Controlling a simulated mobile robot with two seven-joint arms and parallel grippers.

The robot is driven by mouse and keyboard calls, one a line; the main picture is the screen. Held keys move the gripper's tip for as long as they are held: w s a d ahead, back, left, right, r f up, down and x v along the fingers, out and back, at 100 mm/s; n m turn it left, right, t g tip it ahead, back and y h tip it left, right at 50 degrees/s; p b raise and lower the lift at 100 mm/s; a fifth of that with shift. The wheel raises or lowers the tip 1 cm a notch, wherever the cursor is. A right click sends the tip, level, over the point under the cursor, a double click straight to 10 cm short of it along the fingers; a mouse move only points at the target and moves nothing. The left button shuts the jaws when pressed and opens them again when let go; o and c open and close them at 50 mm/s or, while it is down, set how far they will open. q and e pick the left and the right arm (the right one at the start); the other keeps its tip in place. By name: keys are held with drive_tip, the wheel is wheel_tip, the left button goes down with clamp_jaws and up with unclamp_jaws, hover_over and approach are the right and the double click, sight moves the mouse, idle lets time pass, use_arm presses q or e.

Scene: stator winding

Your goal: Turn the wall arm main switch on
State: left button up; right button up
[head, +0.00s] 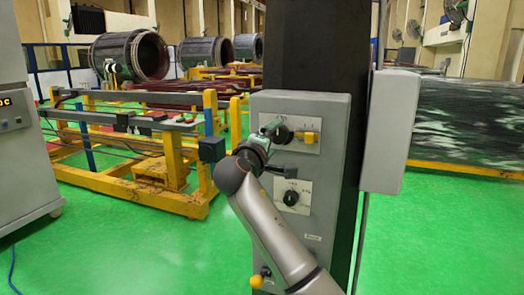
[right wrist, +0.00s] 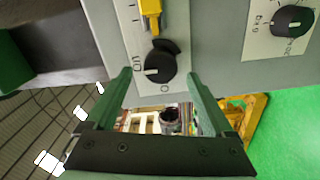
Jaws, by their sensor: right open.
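The wall box (head: 330,180) is grey and fixed to a dark column. A black rotary switch with ON and O marks (right wrist: 160,64) sits on its upper panel; I take it to be the main switch. In the head view the switch (head: 283,135) is partly covered by my right gripper (head: 272,128). In the right wrist view my right gripper (right wrist: 158,76) is open and empty. Its green fingers point at the switch, which shows between and just beyond the fingertips. I cannot tell whether they touch it. My left gripper is out of view.
A yellow part (head: 304,138) sits beside the switch on the same panel. A second black knob (head: 291,198) is lower on the box; it also shows in the wrist view (right wrist: 291,20). A smaller grey box (head: 390,130) is to the right. Yellow frames (head: 160,170) stand behind left.

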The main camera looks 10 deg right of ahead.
use_arm(q)
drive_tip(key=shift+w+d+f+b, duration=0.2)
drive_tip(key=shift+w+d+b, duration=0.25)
drive_tip(key=shift+b, duration=0.15)
use_arm(e)
drive_tip(key=v, duration=1)
drive_tip(key=shift+s+a, duration=0.25)
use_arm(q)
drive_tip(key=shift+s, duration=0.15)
use_arm(e)
drive_tip(key=shift+f, duration=0.1)
